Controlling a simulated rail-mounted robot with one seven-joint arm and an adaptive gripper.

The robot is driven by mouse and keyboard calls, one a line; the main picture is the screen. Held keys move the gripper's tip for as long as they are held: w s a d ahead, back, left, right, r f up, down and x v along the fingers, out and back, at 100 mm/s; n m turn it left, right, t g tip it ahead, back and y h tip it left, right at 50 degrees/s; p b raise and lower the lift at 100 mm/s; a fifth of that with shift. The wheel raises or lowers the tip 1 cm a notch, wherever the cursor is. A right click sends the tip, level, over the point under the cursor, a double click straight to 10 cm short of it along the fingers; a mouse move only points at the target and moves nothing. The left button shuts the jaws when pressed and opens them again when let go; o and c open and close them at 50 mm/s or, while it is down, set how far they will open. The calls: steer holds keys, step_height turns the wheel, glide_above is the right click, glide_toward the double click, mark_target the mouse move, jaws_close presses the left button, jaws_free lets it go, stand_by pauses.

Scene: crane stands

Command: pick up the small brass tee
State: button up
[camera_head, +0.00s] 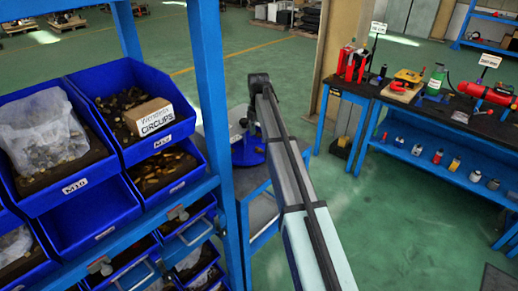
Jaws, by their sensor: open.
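I cannot single out a small brass tee in this view. Small brass-coloured pieces lie in the blue bins at the left: one bin (98,214) marked M10 holds a clear plastic bag (45,130) of parts. The bin behind it (152,155), marked M16, holds loose pieces and a cardboard box (149,117) labelled circlips. More brass-coloured pieces (165,168) lie in a bin below that one. They are too small to tell apart. No gripper fingers can be made out.
A blue rack post (207,80) stands beside the bins. A long pale beam (300,200) with a dark end crosses the middle; I cannot tell whether it is mine. Blue workbenches (425,165) with tools and bottles stand at the right. Green floor (400,240) is open between.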

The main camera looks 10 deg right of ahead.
mark_target(259, 149)
steer(key=shift+f+p, duration=1.2)
steer(key=shift+f, duration=2.05)
steer(key=shift+c, duration=0.3)
steer(key=c, duration=0.8)
